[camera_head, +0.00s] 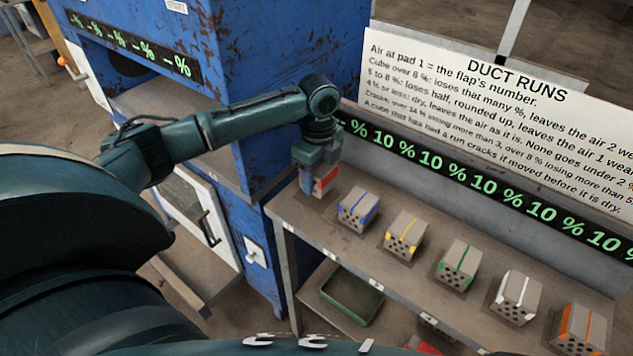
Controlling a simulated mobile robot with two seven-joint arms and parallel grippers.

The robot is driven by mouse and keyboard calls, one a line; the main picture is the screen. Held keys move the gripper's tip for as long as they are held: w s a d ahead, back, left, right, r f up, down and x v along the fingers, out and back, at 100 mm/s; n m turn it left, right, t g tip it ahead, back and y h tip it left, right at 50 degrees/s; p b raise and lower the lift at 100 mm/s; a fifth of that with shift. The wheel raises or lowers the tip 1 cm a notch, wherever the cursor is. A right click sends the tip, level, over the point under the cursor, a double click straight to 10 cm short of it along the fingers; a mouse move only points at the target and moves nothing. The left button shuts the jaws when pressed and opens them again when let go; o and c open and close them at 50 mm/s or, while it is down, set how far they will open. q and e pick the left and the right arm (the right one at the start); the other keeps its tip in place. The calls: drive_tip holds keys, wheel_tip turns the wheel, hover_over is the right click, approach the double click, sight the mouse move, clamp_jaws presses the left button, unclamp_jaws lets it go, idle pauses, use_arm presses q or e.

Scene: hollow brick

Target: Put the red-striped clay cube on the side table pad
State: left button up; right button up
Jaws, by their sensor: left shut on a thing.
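The red-striped clay cube (326,181) is at the left end of the shelf with the row of cubes, mostly hidden by my left gripper. My left gripper (317,178) is shut on it from above. A dark pad (308,203) shows under or just below the cube; I cannot tell whether the cube touches it. I cannot tell for sure which surface is the side table pad. My right gripper is not in view.
Cubes with blue (358,209), yellow (405,234), green (460,264), white (516,297) and orange (577,327) stripes stand along the shelf. A blue cabinet (300,70) is at left. A green tray (352,296) lies below. A display strip and sign stand behind.

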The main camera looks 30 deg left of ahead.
sight(317, 184)
use_arm(q)
drive_tip(key=f, duration=0.3)
drive_tip(key=shift+a+p, duration=0.2)
drive_tip(key=shift+p, duration=0.15)
drive_tip(key=shift+f, duration=0.1)
drive_tip(key=shift+f, duration=0.1)
drive_tip(key=o, duration=1)
wheel_tip(317, 184, up, 12)
drive_tip(key=shift+f+b, duration=0.25)
drive_tip(key=shift+b, duration=0.35)
drive_tip(key=shift+r, duration=0.4)
